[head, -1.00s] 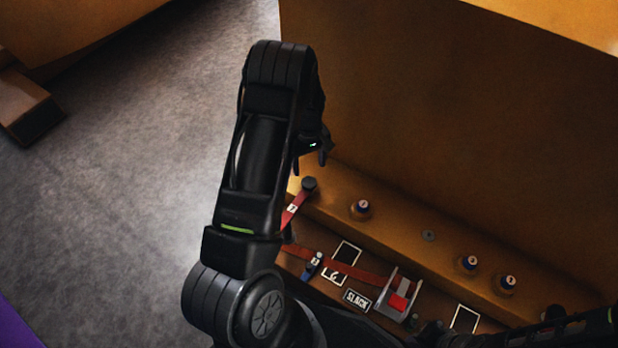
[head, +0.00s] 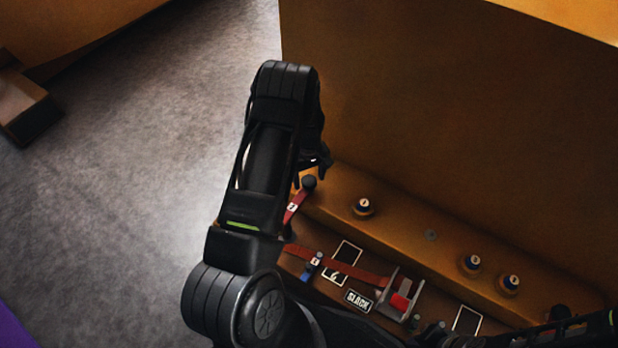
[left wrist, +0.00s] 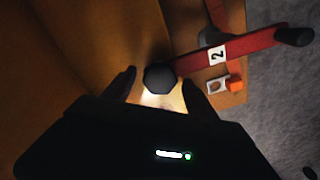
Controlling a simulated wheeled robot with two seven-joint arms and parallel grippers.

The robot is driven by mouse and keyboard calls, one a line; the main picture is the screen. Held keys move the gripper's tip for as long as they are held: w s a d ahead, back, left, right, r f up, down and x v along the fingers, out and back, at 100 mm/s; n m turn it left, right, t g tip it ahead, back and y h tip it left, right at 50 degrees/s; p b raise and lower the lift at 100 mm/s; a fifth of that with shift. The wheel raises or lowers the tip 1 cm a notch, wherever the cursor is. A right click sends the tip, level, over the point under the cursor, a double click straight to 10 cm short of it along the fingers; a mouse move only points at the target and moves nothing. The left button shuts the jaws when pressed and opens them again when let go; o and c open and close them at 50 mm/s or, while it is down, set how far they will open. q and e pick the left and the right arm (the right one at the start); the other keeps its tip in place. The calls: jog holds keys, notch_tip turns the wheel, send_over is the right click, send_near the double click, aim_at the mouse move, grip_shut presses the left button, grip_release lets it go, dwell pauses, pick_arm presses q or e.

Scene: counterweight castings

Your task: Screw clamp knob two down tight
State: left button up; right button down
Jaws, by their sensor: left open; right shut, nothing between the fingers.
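Clamp knob two (head: 309,183) is a dark round knob at the end of a red clamp bar (head: 293,206) with a white "2" label. In the left wrist view the knob (left wrist: 160,77) sits between the two fingertips of my left gripper (left wrist: 159,82), which is open. The bar (left wrist: 255,46) runs right from the knob to a dark end. In the head view my left gripper (head: 312,171) is just above the knob, partly hidden by its arm. Whether the fingers touch the knob cannot be told. My right gripper (head: 432,331) is low at the bottom edge, shut and empty, mostly dark.
A second red strap with a "1" label (head: 315,261) lies in front, beside a grey bracket (head: 394,298) and a "SLACK" plate (head: 357,300). Several capped studs (head: 363,207) stand along the ledge. A tall brown wall (head: 450,120) rises behind. Grey floor lies open at left.

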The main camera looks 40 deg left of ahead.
pick_arm(q)
jog(key=c, duration=1.4)
